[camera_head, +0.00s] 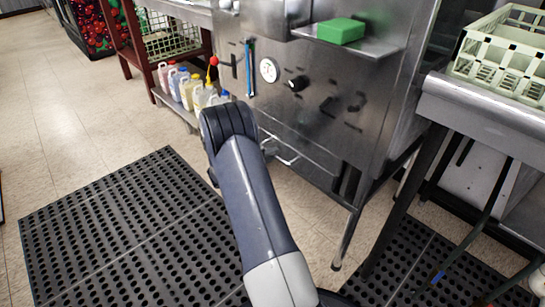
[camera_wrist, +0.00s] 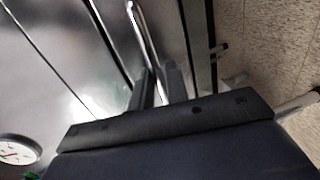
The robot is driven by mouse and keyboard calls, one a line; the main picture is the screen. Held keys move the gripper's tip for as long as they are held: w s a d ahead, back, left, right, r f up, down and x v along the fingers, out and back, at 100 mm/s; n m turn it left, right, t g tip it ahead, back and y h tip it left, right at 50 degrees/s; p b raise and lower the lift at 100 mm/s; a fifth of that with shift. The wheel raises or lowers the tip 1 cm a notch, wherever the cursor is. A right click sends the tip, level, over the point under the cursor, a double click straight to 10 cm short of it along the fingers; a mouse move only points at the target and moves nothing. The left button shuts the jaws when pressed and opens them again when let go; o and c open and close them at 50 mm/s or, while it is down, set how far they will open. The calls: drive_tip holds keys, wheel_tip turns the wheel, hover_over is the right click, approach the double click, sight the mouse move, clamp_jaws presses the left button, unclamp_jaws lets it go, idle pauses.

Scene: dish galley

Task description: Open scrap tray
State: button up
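The scrap tray (camera_head: 305,148) is a low steel front under the steel dish machine, with a thin bar handle (camera_head: 282,157) partly hidden behind my arm. It looks shut, though its edges are hard to make out. In the wrist view the bright bar handle (camera_wrist: 146,38) runs down toward my gripper (camera_wrist: 159,88). The two dark fingers stand apart, one on each side of the bar's lower end. A gap shows beside the bar, so I see no firm grip. In the head view my arm hides the gripper.
A dial gauge (camera_head: 269,70) and knob sit on the machine front above; the gauge also shows in the wrist view (camera_wrist: 20,150). Plastic jugs (camera_head: 190,88) stand on a low shelf at left. Black floor mats (camera_head: 130,240) lie in front. A machine leg (camera_head: 347,238) stands right.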

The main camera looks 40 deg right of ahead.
drive_tip(key=shift+d+f, duration=0.1)
drive_tip(key=shift+d, duration=0.35)
drive_tip(key=shift+c, duration=0.3)
clamp_jaws()
